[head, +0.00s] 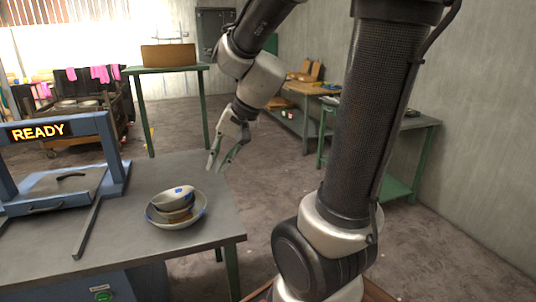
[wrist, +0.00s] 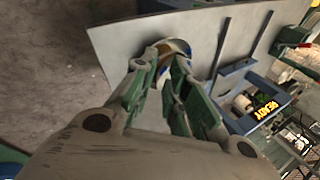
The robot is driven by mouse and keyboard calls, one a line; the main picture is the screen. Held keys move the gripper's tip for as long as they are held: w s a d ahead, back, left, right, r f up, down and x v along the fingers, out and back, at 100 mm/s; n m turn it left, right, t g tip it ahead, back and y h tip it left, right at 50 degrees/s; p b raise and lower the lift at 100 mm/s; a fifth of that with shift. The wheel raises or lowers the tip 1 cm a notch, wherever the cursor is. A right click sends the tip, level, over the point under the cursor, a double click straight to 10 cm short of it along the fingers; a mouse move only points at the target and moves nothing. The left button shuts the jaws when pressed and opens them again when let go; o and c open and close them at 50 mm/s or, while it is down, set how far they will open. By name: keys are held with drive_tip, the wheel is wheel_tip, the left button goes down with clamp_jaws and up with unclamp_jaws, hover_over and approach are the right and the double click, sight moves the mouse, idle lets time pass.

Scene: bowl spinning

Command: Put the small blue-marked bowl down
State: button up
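The small blue-marked bowl (head: 173,199) sits at the top of a stack on the grey table, tilted, with a blue patch inside. Below it is a brown bowl (head: 177,215), mostly hidden, and a larger pale bowl (head: 170,226) with blue marks is at the bottom. My gripper (head: 216,169) is in the air to the right of the stack and above it, near the table's right edge. Its fingers are apart and nothing is between them. In the wrist view the open fingers (wrist: 160,66) partly cover the bowl stack (wrist: 178,46) beyond them.
A blue frame (head: 118,165) with a READY sign stands on the left of the table (head: 130,240), with a dark bar in front of it. Bare tabletop surrounds the stack. Green tables (head: 170,69) stand farther back.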

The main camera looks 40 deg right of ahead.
drive_tip(key=s+d+r+n+h, duration=0.2)
drive_tip(key=s+d+n, duration=0.1)
drive_tip(key=s, duration=0.3)
drive_tip(key=s+d+r+n+h, duration=0.2)
drive_tip(key=s+d+r+n, duration=0.1)
drive_tip(key=s, duration=0.4)
drive_tip(key=shift+s+d+n, duration=0.2)
drive_tip(key=shift+d+n, duration=0.25)
drive_tip(key=shift+n, duration=0.45)
drive_tip(key=shift+c, duration=0.4)
